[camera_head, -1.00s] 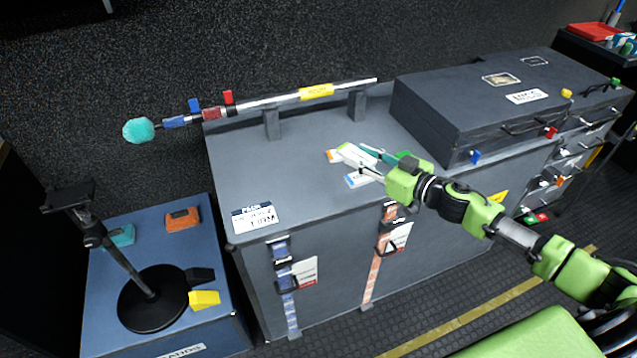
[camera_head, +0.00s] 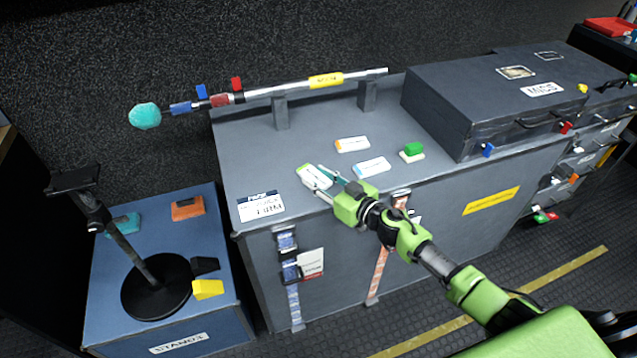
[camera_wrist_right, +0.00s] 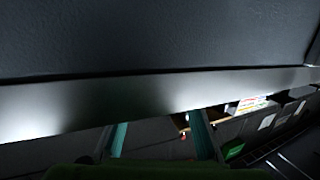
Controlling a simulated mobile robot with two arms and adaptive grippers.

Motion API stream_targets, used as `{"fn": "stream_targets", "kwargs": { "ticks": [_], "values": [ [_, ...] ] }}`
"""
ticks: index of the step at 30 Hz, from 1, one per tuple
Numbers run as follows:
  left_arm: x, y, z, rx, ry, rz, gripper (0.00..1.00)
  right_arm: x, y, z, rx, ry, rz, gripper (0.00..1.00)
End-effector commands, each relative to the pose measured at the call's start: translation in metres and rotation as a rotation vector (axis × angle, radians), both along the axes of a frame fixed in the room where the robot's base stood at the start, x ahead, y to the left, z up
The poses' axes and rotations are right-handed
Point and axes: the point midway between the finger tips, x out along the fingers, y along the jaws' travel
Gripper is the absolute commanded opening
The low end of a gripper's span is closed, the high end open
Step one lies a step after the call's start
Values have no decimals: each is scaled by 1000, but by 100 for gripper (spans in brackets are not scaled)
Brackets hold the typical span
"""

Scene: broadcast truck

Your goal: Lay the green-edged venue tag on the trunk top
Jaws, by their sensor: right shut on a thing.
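The green-edged venue tag (camera_head: 314,176) is white with a green edge. My right gripper (camera_head: 326,184) is shut on it by its near side, over the front of the grey trunk top (camera_head: 260,160). I cannot tell whether the tag touches the top. In the right wrist view two teal fingers (camera_wrist_right: 160,140) show at the bottom, with a dark surface and a pale band ahead; the tag is not clearly seen there. My left gripper is not in view.
A white label (camera_head: 261,207) is at the front left. A pole (camera_head: 290,89) runs along the back; a dark case (camera_head: 490,100) fills the right.

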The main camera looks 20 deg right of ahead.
Motion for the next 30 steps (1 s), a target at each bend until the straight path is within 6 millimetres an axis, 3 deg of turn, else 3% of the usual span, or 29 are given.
{"fn": "stream_targets", "kwargs": {
  "ticks": [12,13,14,15,26,30],
  "values": [
    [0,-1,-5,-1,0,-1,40,0,0,-7,-1,0,0,12],
    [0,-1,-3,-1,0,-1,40,0,0,-6,-2,-1,0,38],
    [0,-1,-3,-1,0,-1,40,0,0,-6,-2,-1,0,46],
    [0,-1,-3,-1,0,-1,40,0,0,-6,-1,0,0,47],
    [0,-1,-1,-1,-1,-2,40,0,0,-2,-1,-1,0,47],
    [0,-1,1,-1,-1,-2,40,-13,-7,-1,-3,1,-1,47]
  ]
}}
